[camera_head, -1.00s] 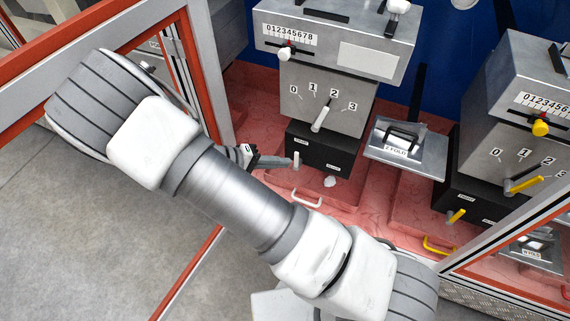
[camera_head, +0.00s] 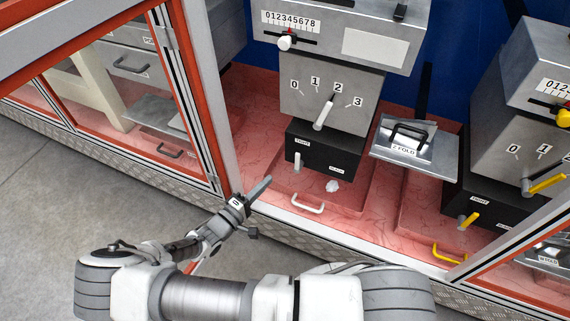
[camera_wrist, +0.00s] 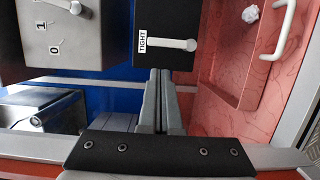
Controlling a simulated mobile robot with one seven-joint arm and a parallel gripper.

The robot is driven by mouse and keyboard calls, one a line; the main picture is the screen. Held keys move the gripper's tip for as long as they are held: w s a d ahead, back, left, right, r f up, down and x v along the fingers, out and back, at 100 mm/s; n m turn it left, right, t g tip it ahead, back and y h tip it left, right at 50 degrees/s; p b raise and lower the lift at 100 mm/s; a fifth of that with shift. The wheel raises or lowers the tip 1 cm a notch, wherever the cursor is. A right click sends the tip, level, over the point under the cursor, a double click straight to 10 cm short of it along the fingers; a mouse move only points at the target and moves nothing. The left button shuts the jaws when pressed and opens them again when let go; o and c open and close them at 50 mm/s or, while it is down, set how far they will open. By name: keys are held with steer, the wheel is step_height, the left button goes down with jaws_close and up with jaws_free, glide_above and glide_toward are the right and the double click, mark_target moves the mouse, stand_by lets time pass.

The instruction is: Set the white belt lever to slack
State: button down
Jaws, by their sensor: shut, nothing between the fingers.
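The white belt lever (camera_head: 297,162) sits on the front of a black box (camera_head: 325,153) under the left grey machine. It is at the left end, by the TIGHT label; a SLACK label is at the right end. In the wrist view the white lever (camera_wrist: 178,44) lies beside the TIGHT label, ahead of the fingers. My gripper (camera_head: 266,182) is shut and empty, in front of the box, left of and below the lever. Its closed fingers (camera_wrist: 160,74) point toward the box and look apart from the lever.
Above are a white dial pointer (camera_head: 324,114) near 2 and a white slider (camera_head: 286,41). A white drawer handle (camera_head: 307,204) and a crumpled white scrap (camera_head: 332,186) are below. The right machine has a yellow lever (camera_head: 468,220). The cabinet's frame post (camera_head: 195,100) stands left.

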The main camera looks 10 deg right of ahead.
mark_target(299, 160)
steer(key=shift+w+f, duration=0.1)
steer(key=shift+f, duration=0.05)
steer(key=b+x, duration=0.2)
steer(key=x, duration=0.8)
steer(key=shift+b, duration=0.4)
